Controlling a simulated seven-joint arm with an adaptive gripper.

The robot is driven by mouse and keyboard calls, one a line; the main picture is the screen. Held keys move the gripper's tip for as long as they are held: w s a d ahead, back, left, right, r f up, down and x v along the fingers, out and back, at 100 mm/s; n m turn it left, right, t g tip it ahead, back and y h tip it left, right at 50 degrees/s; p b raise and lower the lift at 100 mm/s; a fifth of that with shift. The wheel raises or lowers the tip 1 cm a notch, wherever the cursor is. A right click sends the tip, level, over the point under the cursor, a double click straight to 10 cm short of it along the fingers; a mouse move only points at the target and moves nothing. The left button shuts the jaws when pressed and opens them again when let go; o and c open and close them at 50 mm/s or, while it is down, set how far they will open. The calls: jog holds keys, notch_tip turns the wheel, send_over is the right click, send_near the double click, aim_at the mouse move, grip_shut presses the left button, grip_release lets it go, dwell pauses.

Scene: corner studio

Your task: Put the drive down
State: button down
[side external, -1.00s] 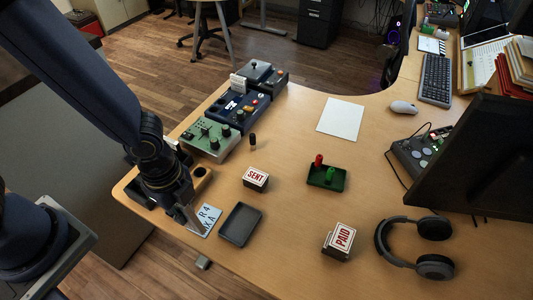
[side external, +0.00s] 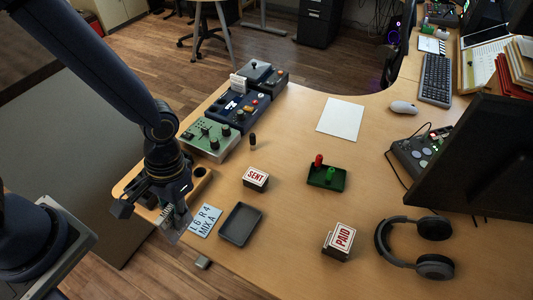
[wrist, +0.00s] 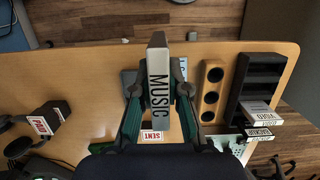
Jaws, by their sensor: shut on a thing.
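My gripper (wrist: 160,92) is shut on a grey drive (wrist: 157,70) labelled MUSIC, with a finger on each side of it in the wrist view. In the side view my gripper (side external: 174,220) hangs near the table's front left edge, left of the L6 R4 MIX A card (side external: 206,219). The drive is mostly hidden there, and I cannot tell whether it touches anything below. A dark slotted rack (wrist: 262,72) stands to the right in the wrist view. Drives labelled VIDEO (wrist: 256,108) and BACKUP (wrist: 259,132) are at its lower end.
An empty grey tray (side external: 240,224) lies right of the card. A wooden block with round holes (wrist: 211,92) sits between my gripper and the rack. The SENT stamp (side external: 256,178), PAID stamp (side external: 339,241) and green control box (side external: 207,138) stand nearby.

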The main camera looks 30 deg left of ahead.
jog(key=shift+w+d+f, duration=1.05)
jog(key=shift+w+f, duration=1)
jog(key=shift+f, duration=0.1)
jog(key=shift+w+d+f, duration=1)
jog(key=shift+w+f, duration=1.05)
jog(key=shift+f, duration=0.1)
jog(key=shift+w+d+f, duration=1.05)
jog(key=shift+w+f, duration=1)
jog(key=shift+f, duration=0.1)
jog(key=shift+f, duration=0.1)
jog(key=c, duration=1.2)
grip_release()
jog(key=shift+o, duration=0.2)
